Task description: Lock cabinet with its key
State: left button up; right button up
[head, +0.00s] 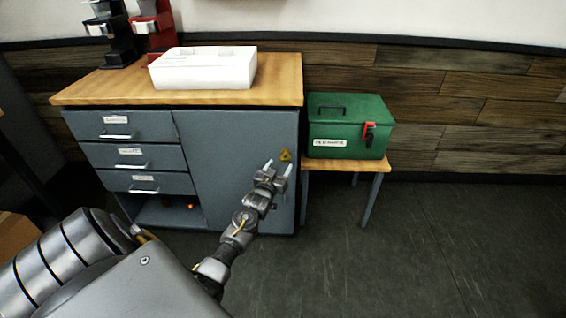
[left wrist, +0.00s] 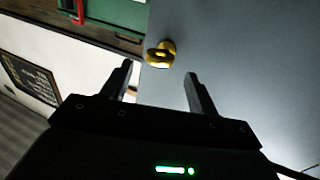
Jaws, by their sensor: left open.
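The grey cabinet (head: 225,140) stands against the wall, with its plain door (head: 222,160) on the right side shut. A yellow brass key (head: 285,155) shows at the upper right of the door, where the lock is. In the left wrist view the key (left wrist: 160,52) stands out from the grey door face, beyond the fingertips. My left gripper (head: 279,170) is open and empty just in front of and below the key, apart from it. In the left wrist view its two fingers (left wrist: 160,78) are spread with nothing between them. My right gripper is not in view.
A green box (head: 350,122) with a red latch sits on a small wooden stand (head: 375,164) right of the cabinet. Three drawers (head: 130,155) are on the cabinet's left. A white box (head: 203,70) and coffee machines (head: 152,28) stand on top. The floor at right is clear.

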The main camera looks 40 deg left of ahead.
aim_at(283, 161)
pick_arm(q)
jog(key=shift+b+x, duration=0.3)
jog(key=shift+x, duration=2)
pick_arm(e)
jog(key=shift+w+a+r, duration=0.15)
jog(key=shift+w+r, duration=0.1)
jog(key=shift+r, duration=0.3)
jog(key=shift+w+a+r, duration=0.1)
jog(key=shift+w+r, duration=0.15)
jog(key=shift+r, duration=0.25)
pick_arm(q)
jog(key=c, duration=1)
